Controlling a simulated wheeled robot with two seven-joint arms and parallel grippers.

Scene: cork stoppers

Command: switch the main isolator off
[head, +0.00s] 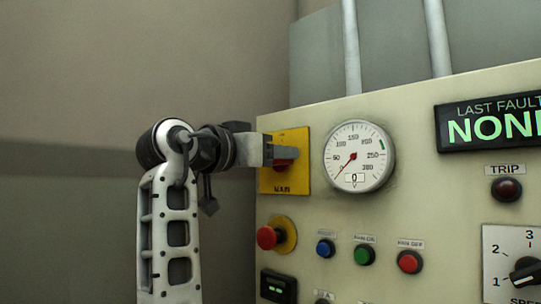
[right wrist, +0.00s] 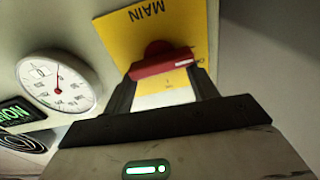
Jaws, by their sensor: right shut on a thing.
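The main isolator is a red handle on a yellow plate (head: 291,140) marked MAIN, at the left end of the cream panel. My right gripper (head: 282,152) is shut on the red handle (head: 286,165), reaching in from the left. In the right wrist view the handle (right wrist: 165,64) lies across between the two dark fingers, with the yellow plate (right wrist: 143,27) behind it. The gripper hides part of the plate in the head view, so I cannot read the handle's position against any marks. My left gripper is not in view.
A round gauge (head: 358,156) is just right of the plate. Below are a red mushroom button (head: 268,238) on a yellow disc and blue, green and red buttons. A display (head: 497,122) reads LAST FAULT, NON, cut off. Left of the panel is free room.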

